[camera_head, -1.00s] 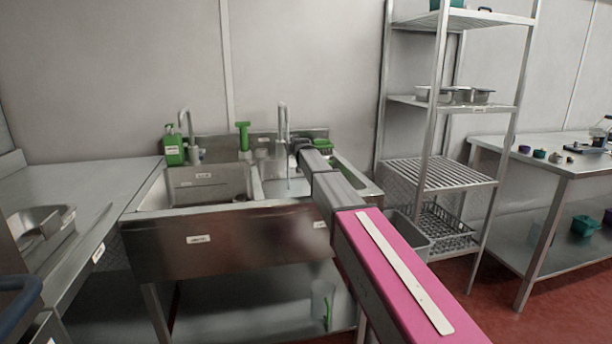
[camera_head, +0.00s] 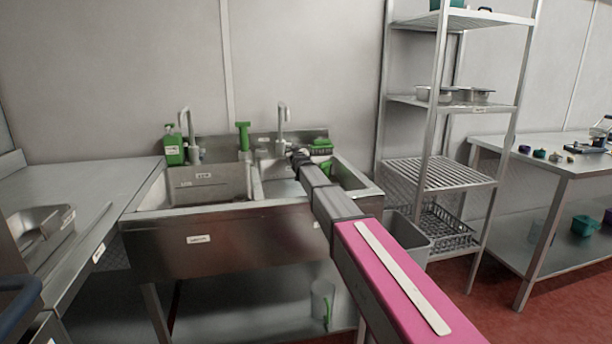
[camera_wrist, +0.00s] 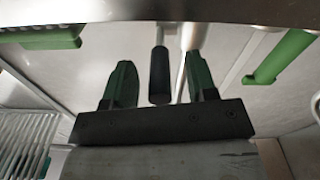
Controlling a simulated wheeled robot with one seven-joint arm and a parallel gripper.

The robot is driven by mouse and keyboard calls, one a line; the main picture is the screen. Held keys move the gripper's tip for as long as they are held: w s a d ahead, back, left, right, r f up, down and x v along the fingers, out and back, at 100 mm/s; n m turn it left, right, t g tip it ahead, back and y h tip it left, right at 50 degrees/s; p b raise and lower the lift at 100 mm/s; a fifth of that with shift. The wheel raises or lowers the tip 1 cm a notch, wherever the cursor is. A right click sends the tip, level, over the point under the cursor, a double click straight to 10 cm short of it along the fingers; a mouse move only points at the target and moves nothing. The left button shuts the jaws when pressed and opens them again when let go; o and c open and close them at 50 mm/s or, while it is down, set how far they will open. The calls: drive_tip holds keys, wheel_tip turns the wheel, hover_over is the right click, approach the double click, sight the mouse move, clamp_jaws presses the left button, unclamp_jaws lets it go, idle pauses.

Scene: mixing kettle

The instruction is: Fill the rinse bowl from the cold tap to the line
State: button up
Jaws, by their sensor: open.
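My gripper (camera_wrist: 160,85) is open in the wrist view, its two dark green fingers on either side of a dark cylindrical bar (camera_wrist: 159,77), with gaps on both sides. The bar looks like a tap lever, beside a pale metal pipe (camera_wrist: 184,60). In the head view my gripper end (camera_head: 298,156) is over the sink, just below and right of the right-hand tap (camera_head: 282,118). A second tap (camera_head: 186,130) stands to the left. No stream shows under the right tap. I cannot make out the rinse bowl, its line, or which tap is cold.
The steel double sink (camera_head: 200,240) has a left basin (camera_head: 190,185). A green bottle (camera_head: 173,147) and a green upright tool (camera_head: 243,137) stand behind it. A green object (camera_head: 338,170) is partly visible in the right basin. A wire shelf rack (camera_head: 440,173) stands at the right.

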drive_tip(key=v, duration=0.7)
idle(0.6)
